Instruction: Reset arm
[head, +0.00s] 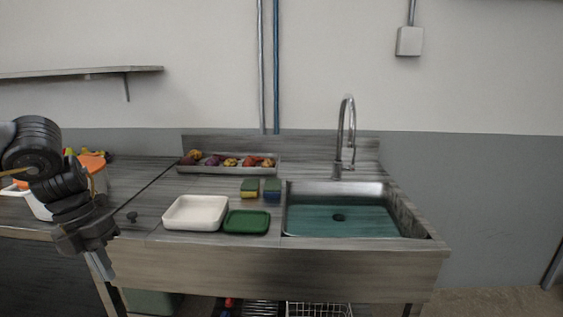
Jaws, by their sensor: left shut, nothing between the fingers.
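My left gripper (103,266) hangs at the left, on my dark arm that comes in from the left edge. It points downward in front of the front edge of the counter. Its fingers are together with nothing visible between them. My right gripper does not show in the head view.
The counter holds a white tray (195,213), a green lid (247,222), two sponges (250,188) (272,190), and a metal tray (213,168) of colourful items. A sink (340,220) with a tap (347,130) is at right. An orange-topped white pot (92,160) stands behind my left arm.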

